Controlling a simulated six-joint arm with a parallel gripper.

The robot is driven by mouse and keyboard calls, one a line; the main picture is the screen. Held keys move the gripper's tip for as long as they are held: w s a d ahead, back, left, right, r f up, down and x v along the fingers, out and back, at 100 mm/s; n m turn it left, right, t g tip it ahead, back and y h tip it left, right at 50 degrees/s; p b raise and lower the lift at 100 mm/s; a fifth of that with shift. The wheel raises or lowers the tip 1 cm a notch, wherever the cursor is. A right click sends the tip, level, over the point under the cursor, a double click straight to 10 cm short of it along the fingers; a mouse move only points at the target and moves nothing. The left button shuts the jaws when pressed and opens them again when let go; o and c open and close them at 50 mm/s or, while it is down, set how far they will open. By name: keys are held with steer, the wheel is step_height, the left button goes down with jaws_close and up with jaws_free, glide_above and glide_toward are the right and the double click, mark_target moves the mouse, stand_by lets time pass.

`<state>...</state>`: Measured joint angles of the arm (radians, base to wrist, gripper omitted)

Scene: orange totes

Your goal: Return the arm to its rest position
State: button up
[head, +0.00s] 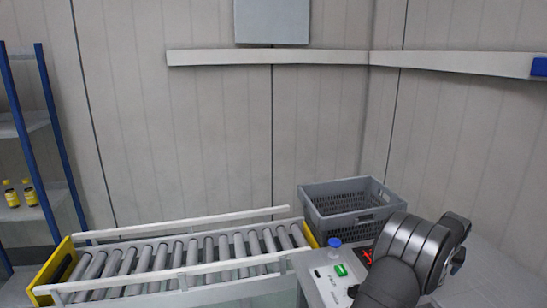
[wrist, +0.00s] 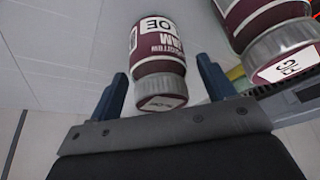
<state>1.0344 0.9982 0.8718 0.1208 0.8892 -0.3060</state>
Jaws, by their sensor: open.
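My arm (head: 410,255) shows at the lower right of the head view, bent over the grey worktop beside the crate; its fingertips are hidden there. In the wrist view my gripper (wrist: 162,70) has its two blue fingers spread apart. A maroon jar (wrist: 158,42) with a grey lid and white label appears between and beyond the fingers; I see no finger pressed on it. A second maroon jar (wrist: 262,22) with a grey lid stands to the right, outside the fingers, and is cut off by the frame edge.
A grey crate (head: 325,214) stands on the worktop just left of my arm. A control panel with a blue button (head: 334,242) and green button (head: 341,270) lies in front of it. A roller conveyor (head: 170,262) runs left. A blue-post shelf (head: 48,140) holds yellow bottles (head: 12,197).

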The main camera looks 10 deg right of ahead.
steer(key=shift+r, duration=0.95)
